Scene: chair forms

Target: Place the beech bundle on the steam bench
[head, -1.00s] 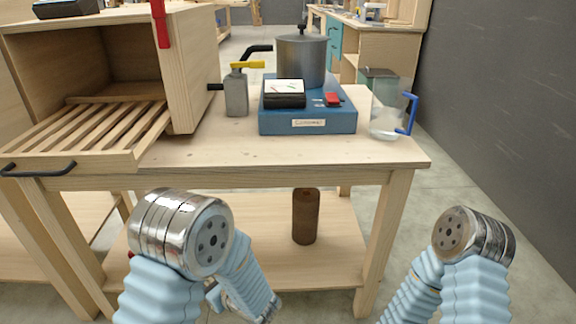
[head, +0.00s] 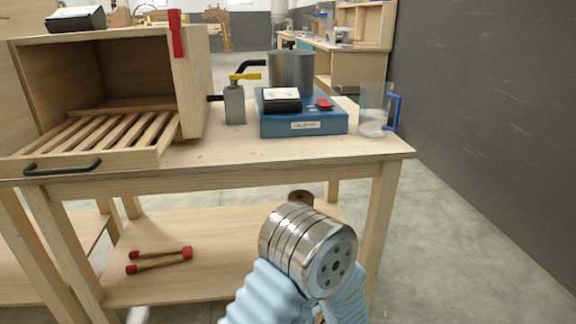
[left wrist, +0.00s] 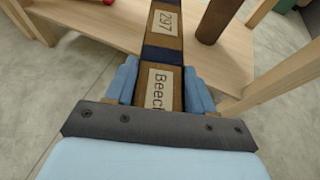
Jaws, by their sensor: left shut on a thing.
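The beech bundle (left wrist: 163,80) is a long brown bar of wood with a dark band and pale labels reading "Beech" and "297". My left gripper (left wrist: 160,88) is shut on it, with a blue finger on each side. The bundle points away from the gripper, towards the bench's lower shelf in the left wrist view. The steam bench (head: 235,152) is a pale wooden table in the head view, with a bare front strip on its top. In the head view my left arm shows in front of the bench, but its gripper and the bundle are hidden. My right gripper is out of view.
Red-ended sticks (head: 160,262) and a brown cylinder (left wrist: 218,20) are below.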

